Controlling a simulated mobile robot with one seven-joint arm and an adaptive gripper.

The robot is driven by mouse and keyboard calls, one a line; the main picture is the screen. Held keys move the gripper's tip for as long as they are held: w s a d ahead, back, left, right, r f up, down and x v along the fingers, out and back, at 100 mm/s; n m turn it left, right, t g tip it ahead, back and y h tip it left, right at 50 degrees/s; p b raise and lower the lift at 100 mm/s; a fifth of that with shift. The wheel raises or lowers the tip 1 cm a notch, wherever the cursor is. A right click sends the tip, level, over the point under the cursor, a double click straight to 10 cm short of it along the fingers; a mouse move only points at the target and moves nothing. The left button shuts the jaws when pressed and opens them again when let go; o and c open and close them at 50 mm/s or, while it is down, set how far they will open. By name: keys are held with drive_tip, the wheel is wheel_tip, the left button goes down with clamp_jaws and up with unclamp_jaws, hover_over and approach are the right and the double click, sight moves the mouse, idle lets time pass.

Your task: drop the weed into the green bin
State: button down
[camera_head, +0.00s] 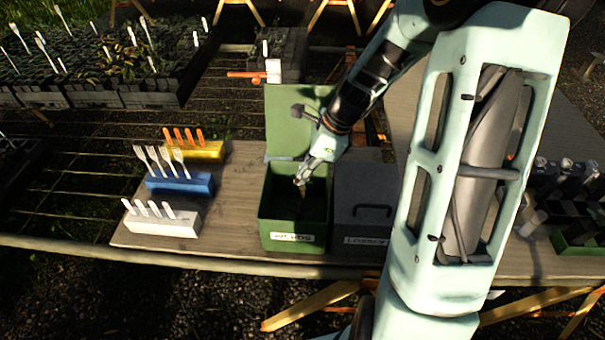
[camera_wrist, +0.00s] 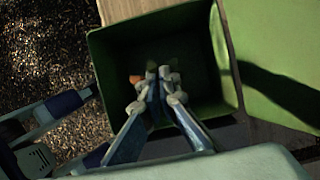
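The green bin (camera_head: 292,238), with a white label that seems to read WEEDS, stands on the bench with its green lid (camera_head: 292,120) raised behind it. In the wrist view the bin (camera_wrist: 104,60) lies open around my fingertips. My gripper (camera_head: 301,182) points down into the bin's mouth. Its fingers (camera_wrist: 158,75) come close together at the tips. A thin brownish thing (camera_head: 303,200), seemingly the weed, hangs below the fingertips inside the bin. It is small and dark, and its lower end is hard to see.
A dark grey lidded bin (camera_head: 362,205) stands just right of the green one. White (camera_head: 162,228), blue (camera_head: 180,187) and yellow (camera_head: 195,152) blocks holding labels stand at the left. Plant trays (camera_head: 125,92) fill the back left. Bare bench lies between the blocks and the green bin.

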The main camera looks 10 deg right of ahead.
drive_tip(key=c, duration=2.1)
unclamp_jaws()
drive_tip(key=v, duration=1.2)
drive_tip(key=shift+a, duration=0.1)
